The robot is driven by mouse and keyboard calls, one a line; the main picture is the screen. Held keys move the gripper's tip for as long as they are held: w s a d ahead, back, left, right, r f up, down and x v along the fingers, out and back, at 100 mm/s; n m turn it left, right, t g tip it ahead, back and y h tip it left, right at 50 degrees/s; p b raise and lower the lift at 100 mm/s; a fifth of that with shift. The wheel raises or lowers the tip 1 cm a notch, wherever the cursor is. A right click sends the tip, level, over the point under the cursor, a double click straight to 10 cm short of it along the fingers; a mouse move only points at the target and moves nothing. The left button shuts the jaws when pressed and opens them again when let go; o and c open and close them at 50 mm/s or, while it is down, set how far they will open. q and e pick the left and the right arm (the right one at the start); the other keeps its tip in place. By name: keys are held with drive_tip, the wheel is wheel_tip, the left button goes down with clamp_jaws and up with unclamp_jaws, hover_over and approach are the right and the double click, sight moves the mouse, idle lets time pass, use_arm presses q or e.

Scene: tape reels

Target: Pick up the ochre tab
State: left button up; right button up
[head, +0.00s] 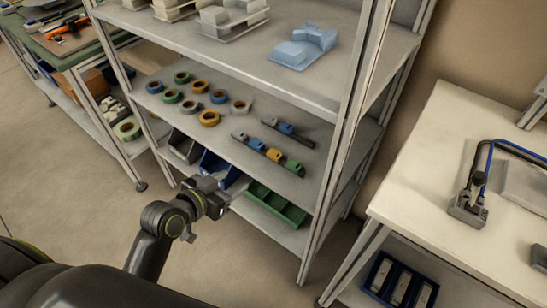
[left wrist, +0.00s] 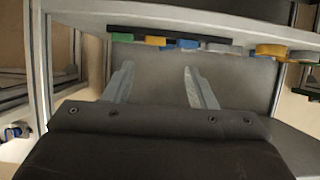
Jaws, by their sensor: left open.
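The ochre tab (head: 274,155) sits in a row on a dark rail (head: 254,144) on the middle shelf, between a blue tab (head: 256,145) and a green tab (head: 293,166). In the left wrist view the ochre tab (left wrist: 155,41) shows near the top, at the shelf edge, between the green tab (left wrist: 120,37) and the blue tab (left wrist: 187,43). My left gripper (head: 224,188) is in front of the shelf unit, lower than the tabs and apart from them. Its two fingers (left wrist: 158,84) are spread with nothing between them. My right gripper is not in view.
Several tape reels (head: 209,118) lie left of the rails on the same shelf. Blue (head: 217,168) and green (head: 276,206) bins stand below it. A shelf post (head: 335,150) rises right of the tabs. A workbench (head: 440,150) stands at right.

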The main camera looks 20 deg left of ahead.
use_arm(q)
drive_tip(key=r, duration=0.1)
approach(274, 153)
drive_tip(key=shift+w+d+f+b, duration=0.2)
drive_tip(key=shift+w+d+f, duration=0.1)
drive_tip(key=shift+w+f, duration=0.2)
drive_tip(key=shift+w+d+f+b, duration=0.15)
drive_tip(key=shift+w+d+f, duration=0.15)
drive_tip(key=shift+w+f, duration=0.15)
drive_tip(key=shift+r+x, duration=0.15)
drive_tip(key=shift+x, duration=1.25)
drive_tip(key=shift+r+x, duration=0.15)
drive_tip(key=shift+x, duration=1.2)
drive_tip(key=shift+w+a, duration=0.1)
drive_tip(key=shift+w, duration=0.05)
drive_tip(key=c, duration=0.7)
